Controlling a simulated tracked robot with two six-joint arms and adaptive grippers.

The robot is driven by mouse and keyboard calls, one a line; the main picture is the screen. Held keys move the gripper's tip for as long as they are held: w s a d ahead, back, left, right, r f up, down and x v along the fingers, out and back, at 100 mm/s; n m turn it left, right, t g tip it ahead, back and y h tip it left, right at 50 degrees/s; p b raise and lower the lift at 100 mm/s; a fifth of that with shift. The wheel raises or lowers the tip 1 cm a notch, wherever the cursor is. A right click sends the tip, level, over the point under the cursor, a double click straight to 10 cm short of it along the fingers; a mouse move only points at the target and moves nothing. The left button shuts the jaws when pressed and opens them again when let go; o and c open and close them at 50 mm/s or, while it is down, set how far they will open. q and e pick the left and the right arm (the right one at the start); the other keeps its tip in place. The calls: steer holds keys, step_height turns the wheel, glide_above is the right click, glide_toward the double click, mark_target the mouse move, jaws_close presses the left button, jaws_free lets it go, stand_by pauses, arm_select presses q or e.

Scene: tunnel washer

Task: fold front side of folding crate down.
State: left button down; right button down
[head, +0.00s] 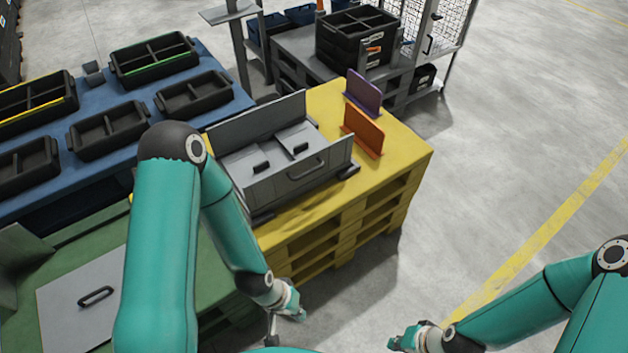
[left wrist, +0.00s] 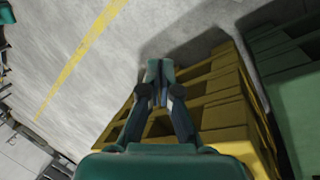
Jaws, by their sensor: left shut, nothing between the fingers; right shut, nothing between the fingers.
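The grey folding crate (head: 300,172) sits on a yellow pallet stack (head: 395,160). Its front side, with a handle, stands upright, and its back side (head: 262,118) also stands upright. Two panels with black handles lie folded down inside, between front and back. My left gripper (head: 296,310) is shut and empty, low in front of the pallets and apart from the crate. Its closed fingers show in the left wrist view (left wrist: 160,82) against the floor and pallet side. My right gripper (head: 402,342) is shut and empty at the bottom edge, over the floor, partly cut off.
An orange divider (head: 364,130) and a purple divider (head: 363,92) stand on the pallet right of the crate. A blue table (head: 75,165) with several black trays is at left. A green table (head: 165,268) holds a grey panel (head: 78,300).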

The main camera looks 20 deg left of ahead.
arm_select(q)
steer(key=w+a+f+m+t+y+b, duration=0.1)
steer(key=w+f+m+t+b, duration=0.3)
steer(key=w+b, duration=0.45)
steer(key=w+f+m+t+y+b, duration=0.1)
steer(key=w+f+m+t+b, duration=0.1)
steer(key=w+m+t+b, duration=0.45)
steer(key=w+a+r+m+t+y+b, duration=0.3)
steer(key=w+r+m+t+b, duration=0.6)
steer(key=b, duration=1.1)
steer(key=w+a+r, duration=0.1)
steer(key=w+a, duration=0.1)
steer(key=w, duration=0.3)
steer(key=w+a+r+y, duration=0.1)
steer(key=w, duration=0.5)
steer(key=shift+a+r+g, duration=0.35)
steer(key=shift+g, duration=0.1)
steer(key=shift+r+m, duration=0.1)
steer(key=shift+m, duration=0.15)
